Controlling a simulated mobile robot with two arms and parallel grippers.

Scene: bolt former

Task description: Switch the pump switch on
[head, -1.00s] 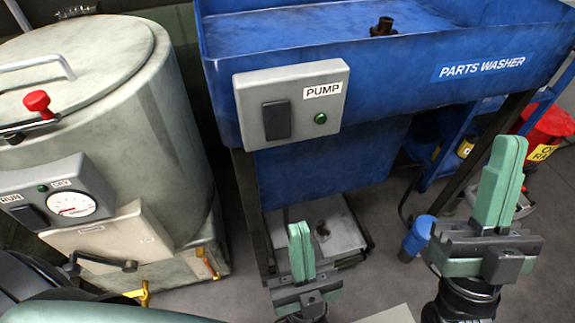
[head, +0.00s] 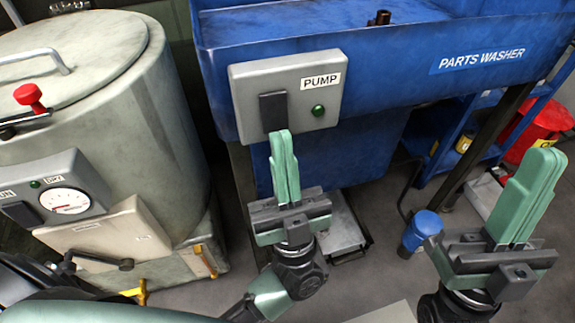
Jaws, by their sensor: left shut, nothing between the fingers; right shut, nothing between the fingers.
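The pump switch (head: 273,111) is a dark rocker on a grey box labelled PUMP (head: 287,92), fixed to the front of the blue parts washer (head: 400,77). A green round lamp (head: 318,110) sits to its right. My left gripper (head: 282,134) is shut and empty, its green fingers pointing up. Its tips appear at the lower edge of the switch and overlap the box's bottom edge; I cannot tell whether they touch. My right gripper (head: 547,155) is shut and empty at the right, well away from the box.
A large pale drum (head: 160,130) with a dial gauge (head: 66,201) and red knob (head: 29,95) stands at the left. A blue can (head: 420,231) and a red bin (head: 540,130) are at the right. A low pale platform (head: 340,228) lies under the washer.

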